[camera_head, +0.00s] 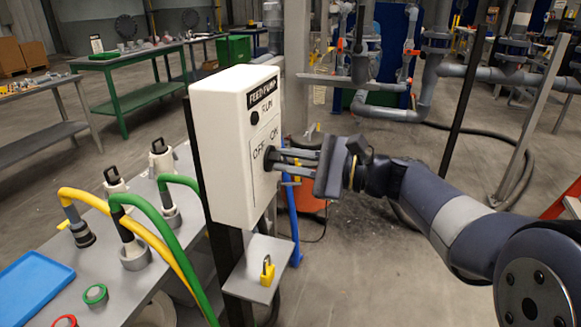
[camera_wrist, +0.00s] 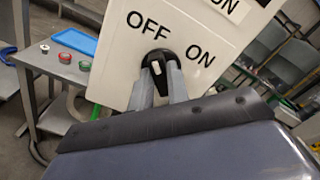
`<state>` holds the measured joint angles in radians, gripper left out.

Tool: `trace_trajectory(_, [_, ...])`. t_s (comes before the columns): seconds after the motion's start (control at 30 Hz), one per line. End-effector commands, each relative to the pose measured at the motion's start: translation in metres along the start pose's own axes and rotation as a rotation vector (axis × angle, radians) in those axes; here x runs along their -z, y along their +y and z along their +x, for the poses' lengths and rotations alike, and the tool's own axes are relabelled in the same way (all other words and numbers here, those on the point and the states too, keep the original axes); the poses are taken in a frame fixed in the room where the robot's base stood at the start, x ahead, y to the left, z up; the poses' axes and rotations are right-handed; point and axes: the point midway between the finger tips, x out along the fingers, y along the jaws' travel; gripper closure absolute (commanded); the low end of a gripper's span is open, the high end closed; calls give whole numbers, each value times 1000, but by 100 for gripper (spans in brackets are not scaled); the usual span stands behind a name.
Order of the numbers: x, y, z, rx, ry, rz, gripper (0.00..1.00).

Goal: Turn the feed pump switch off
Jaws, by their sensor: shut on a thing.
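The white feed pump box (camera_head: 228,165) stands on a dark post, with a FEED PUMP label, a dark RUN lamp (camera_head: 255,118) and the words OFF and ON on its front. The black switch knob (camera_wrist: 162,58) sits between and just below OFF and ON in the wrist view, with a pale mark on it. My gripper (camera_wrist: 162,78) is shut on the knob, one finger on each side. In the head view my gripper (camera_head: 274,160) reaches the box face from the right, and its fingers largely hide the knob. I cannot tell exactly which way the knob points.
A small shelf (camera_head: 243,288) below the box holds a yellow padlock (camera_head: 267,270). At left, a grey table (camera_head: 110,300) carries hose fittings with yellow and green hoses, a blue tray (camera_head: 32,287) and tape rings. Floor right of the box is fairly clear.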

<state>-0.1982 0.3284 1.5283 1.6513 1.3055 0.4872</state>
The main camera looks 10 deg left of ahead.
Motion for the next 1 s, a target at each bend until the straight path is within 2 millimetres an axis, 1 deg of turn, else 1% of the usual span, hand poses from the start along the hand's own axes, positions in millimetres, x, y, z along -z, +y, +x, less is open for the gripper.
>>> trace_trajectory(0.47, [0,1,0,-2,0,-15,100])
trace_trajectory(0.5, [0,1,0,-2,1,-15,82])
trace_trajectory(0.73, [0,0,0,-1,0,-14,63])
trace_trajectory(0.77, [0,0,0,-1,0,-14,62])
trace_trajectory(1.0, [0,0,-1,0,1,-14,62])
